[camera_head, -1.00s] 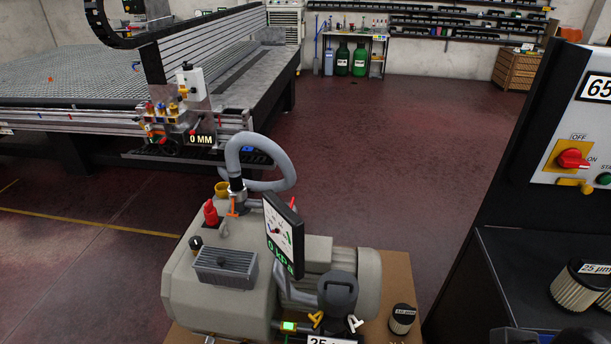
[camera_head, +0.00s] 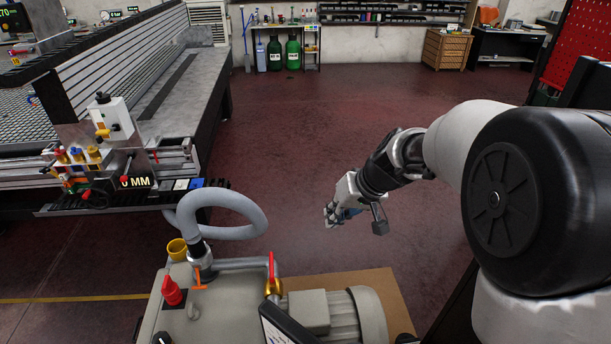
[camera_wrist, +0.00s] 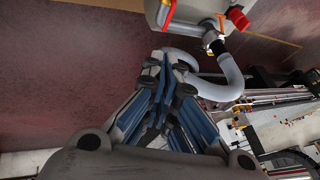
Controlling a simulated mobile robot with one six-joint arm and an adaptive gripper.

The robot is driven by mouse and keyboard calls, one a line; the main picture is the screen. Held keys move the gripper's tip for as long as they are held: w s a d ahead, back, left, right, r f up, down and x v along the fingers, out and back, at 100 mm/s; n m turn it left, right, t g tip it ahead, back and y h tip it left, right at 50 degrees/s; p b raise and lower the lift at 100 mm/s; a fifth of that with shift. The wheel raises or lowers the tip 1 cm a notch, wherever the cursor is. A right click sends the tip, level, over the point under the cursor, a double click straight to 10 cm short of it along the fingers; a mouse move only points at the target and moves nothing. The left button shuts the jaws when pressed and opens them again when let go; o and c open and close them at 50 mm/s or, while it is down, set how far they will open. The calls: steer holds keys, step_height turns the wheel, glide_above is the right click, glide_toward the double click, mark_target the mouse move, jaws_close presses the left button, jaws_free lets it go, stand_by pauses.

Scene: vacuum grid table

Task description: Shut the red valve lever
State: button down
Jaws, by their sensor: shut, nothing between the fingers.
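The red valve lever (camera_head: 271,266) stands upright on a brass valve (camera_head: 273,288) at the right end of a grey pipe on the pump. In the wrist view a red strip at the top edge (camera_wrist: 169,12) looks like the same lever, partly cut off. My gripper (camera_head: 331,215) is shut and empty, right of the lever and higher in the head view, apart from it. In the wrist view my blue-lined fingers (camera_wrist: 168,72) point toward the pump and its hose.
The grey pump (camera_head: 225,305) also carries a red cap (camera_head: 172,291), an orange handle (camera_head: 198,279) and a yellow cup (camera_head: 177,249). A grey hose (camera_head: 252,205) loops left of my gripper. The grid table (camera_head: 170,95) stands at left. Red floor behind is clear.

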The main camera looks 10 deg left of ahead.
mark_target(272, 267)
steer(key=w+a+f+p, duration=0.1)
steer(key=w+a+f, duration=0.2)
steer(key=f, duration=0.5)
steer(key=w+a+f+y+p, duration=0.1)
steer(key=w+a+f, duration=0.25)
steer(key=f, duration=0.45)
steer(key=w+a+f, duration=0.2)
steer(key=w+f, duration=0.2)
steer(key=f, duration=0.4)
steer(key=w+a+f+b, duration=0.1)
steer(key=a+f+b, duration=0.1)
steer(key=a+f, duration=0.6)
steer(key=shift+a+f+n+b, duration=0.3)
steer(key=shift+f+b, duration=0.1)
steer(key=shift+f, duration=0.15)
